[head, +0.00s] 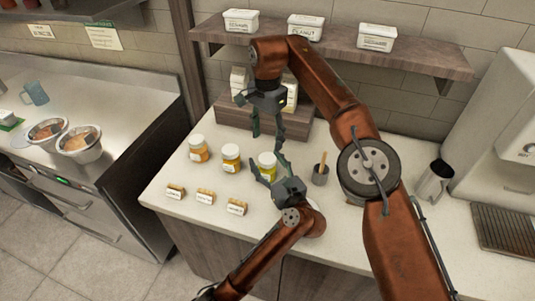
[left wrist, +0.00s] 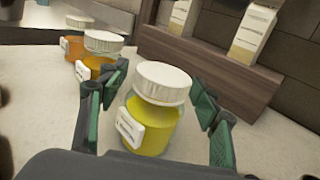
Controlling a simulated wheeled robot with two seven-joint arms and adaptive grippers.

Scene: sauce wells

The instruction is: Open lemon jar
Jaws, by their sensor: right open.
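A jar with yellow contents and a white lid, likely the lemon jar (head: 267,161), stands upright on the counter, at the right end of a row of jars. In the left wrist view the yellow jar (left wrist: 152,115) is close, lid on, its label too small to read. My left gripper (head: 267,169) is open, with one finger on each side of this jar; gaps show between fingers and glass in the left wrist view (left wrist: 163,90). My right gripper (head: 268,136) is open and empty, pointing down above the jar's lid.
Two orange jars (head: 231,158) (head: 198,148) stand to the left. A wooden riser (head: 232,120) with cartons stands behind.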

